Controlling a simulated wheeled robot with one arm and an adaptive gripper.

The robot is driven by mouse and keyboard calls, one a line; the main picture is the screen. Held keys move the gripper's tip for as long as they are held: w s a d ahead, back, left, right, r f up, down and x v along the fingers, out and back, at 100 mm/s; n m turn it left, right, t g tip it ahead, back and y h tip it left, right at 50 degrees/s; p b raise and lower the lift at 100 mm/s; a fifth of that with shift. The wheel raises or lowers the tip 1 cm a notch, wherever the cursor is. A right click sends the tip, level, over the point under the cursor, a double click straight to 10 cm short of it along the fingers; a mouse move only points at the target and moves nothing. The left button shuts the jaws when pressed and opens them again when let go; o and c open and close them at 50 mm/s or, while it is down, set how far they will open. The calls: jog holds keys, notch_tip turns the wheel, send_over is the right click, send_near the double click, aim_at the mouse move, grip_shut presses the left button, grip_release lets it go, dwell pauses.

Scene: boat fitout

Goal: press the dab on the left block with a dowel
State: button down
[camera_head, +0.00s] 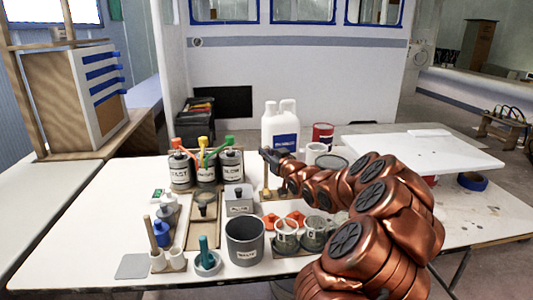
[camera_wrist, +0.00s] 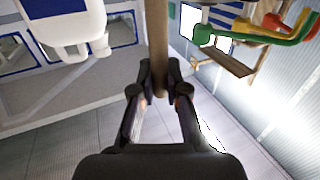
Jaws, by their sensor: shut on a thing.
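My gripper (camera_head: 274,157) is above the middle of the table, in front of the white jugs. In the wrist view, my gripper (camera_wrist: 160,95) is shut on a wooden dowel (camera_wrist: 157,42) that passes between its fingertips. In the head view, the dowel (camera_head: 265,183) hangs roughly upright below the fingers. A pale grey block-like box (camera_head: 239,208) with a label stands left of the dowel, apart from it. I cannot tell for sure which thing is the left block, and no dab can be made out clearly.
Labelled tins with coloured handles (camera_head: 205,170) stand behind left, near the white jugs (camera_head: 279,128).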

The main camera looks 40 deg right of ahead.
jog(key=shift+f, duration=0.55)
dwell(0.9)
jog(key=shift+r+p, duration=2.6)
jog(key=shift+r, duration=0.95)
